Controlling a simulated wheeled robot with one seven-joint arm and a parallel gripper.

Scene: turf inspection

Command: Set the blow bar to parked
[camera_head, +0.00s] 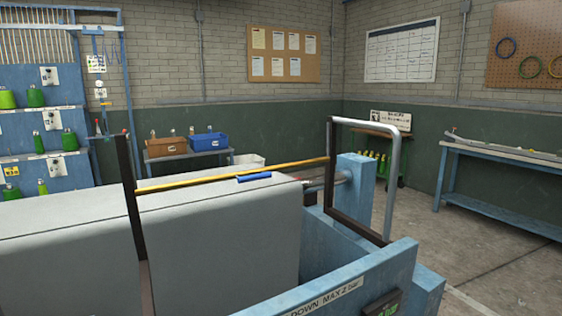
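A yellow bar (205,176) with a blue grip (254,177), which looks like the blow bar, runs across above a grey block-like body (215,235). It spans between a dark upright arm (133,205) on the left and another dark arm (331,175) on the right. The bar is nearly level, rising slightly to the right in the picture. A blue panel (375,275) in front bears a label (325,297) reading in part "DOWN MAX 2 bar". No marking for parked is readable. My gripper is not in view.
A silver bent tube (390,185) rises beside a blue post (352,200) at the right. Behind stand a bench with brown and blue bins (208,141), shelves of green bottles (37,97) and a blue bench (505,155). Open floor (470,240) lies at the right.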

